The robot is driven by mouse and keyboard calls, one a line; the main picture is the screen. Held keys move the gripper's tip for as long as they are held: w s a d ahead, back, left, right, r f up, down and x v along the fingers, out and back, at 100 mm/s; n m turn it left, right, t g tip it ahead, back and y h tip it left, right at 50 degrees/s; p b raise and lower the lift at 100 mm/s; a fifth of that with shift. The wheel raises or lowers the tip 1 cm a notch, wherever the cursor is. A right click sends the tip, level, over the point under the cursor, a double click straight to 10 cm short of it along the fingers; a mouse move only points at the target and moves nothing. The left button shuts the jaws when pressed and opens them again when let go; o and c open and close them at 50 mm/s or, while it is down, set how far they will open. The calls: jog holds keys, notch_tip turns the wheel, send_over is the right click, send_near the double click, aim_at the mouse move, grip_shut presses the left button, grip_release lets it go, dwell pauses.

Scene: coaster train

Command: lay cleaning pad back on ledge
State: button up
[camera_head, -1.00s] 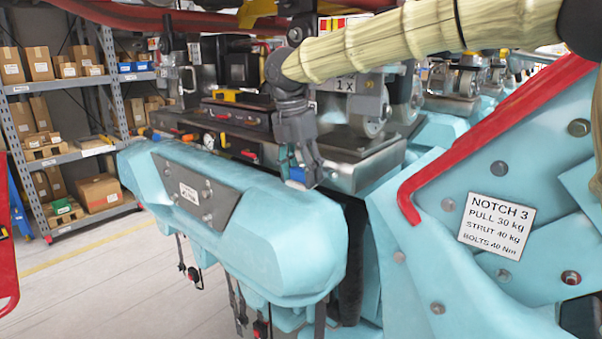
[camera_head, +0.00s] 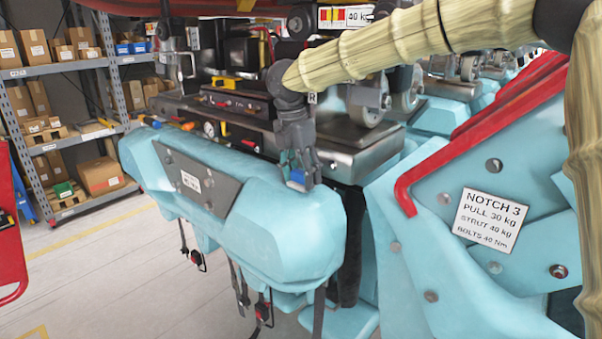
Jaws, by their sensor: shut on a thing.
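My gripper (camera_head: 300,172) points down from the end of my sleeved arm, in the middle of the head view. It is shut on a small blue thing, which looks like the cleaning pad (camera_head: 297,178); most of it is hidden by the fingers. The gripper is in front of the right end of a grey metal ledge (camera_head: 345,163) and above the rounded right end of the pale blue car body (camera_head: 300,235). I cannot tell whether the pad touches either surface.
Tools and a dark box (camera_head: 237,120) crowd the ledge to the left. Wheels (camera_head: 368,92) stand behind it. A pale blue panel with a NOTCH 3 sign (camera_head: 490,220) and red edge bar (camera_head: 405,193) is on the right. Shelves (camera_head: 75,140) stand far left.

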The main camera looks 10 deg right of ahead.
aim_at(295, 182)
jog(key=o, duration=1.3)
jog(key=shift+f, duration=0.15)
jog(key=r+b, duration=0.1)
jog(key=r, duration=0.3)
jog(key=a+r+b, duration=0.1)
jog(key=r+b, duration=0.1)
jog(key=r, duration=0.2)
jog(key=r+b, duration=0.2)
jog(key=r, duration=0.2)
jog(key=shift+a+r, duration=0.15)
jog(key=shift+a, duration=0.15)
